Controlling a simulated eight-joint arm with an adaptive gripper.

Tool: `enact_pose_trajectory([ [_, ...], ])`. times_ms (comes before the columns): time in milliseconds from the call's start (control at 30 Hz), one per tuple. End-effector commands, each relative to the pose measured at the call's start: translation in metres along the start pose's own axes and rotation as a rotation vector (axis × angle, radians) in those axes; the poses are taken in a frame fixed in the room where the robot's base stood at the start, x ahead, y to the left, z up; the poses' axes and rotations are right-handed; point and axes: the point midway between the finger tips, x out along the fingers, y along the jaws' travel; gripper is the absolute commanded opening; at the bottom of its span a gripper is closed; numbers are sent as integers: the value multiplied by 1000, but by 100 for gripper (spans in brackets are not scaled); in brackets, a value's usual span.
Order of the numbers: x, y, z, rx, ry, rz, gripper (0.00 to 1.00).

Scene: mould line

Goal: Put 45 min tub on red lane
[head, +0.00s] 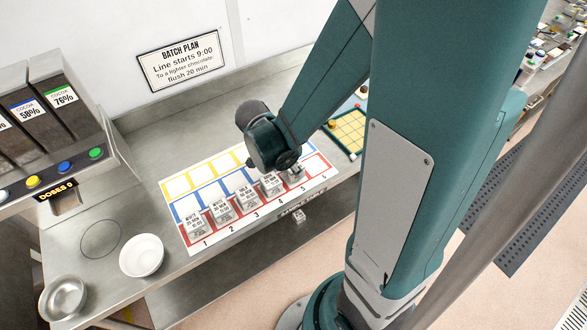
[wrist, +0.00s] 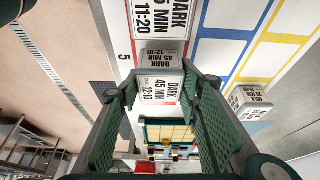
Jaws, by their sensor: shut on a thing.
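The 45 min tub (wrist: 156,88), labelled DARK 45 MIN 12:10, sits between the two green fingers of my gripper (wrist: 155,92) in the wrist view. The gripper is shut on it. In the head view my gripper (head: 291,166) is low over the right end of the red lane (head: 322,176), around slot 5, and partly hides the tub there. In the wrist view the tub is beside the number 5 and the red edge. I cannot tell whether its base touches the mat.
A DARK tub marked 11:20 (wrist: 160,18) stands just beyond the held one. Several tubs (head: 223,212) fill the red lane to the left. A MILK tub (wrist: 249,99) stands right of my gripper in the wrist view. A white bowl (head: 141,256) is at front left.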

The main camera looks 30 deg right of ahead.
Motion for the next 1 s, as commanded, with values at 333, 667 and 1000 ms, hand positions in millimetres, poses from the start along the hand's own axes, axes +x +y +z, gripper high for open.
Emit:
enact_pose_trajectory([
  [333, 11, 0, 4, 0, 0, 0, 21],
  [667, 14, 0, 6, 0, 0, 0, 21],
  [1000, 13, 0, 6, 0, 0, 0, 50],
])
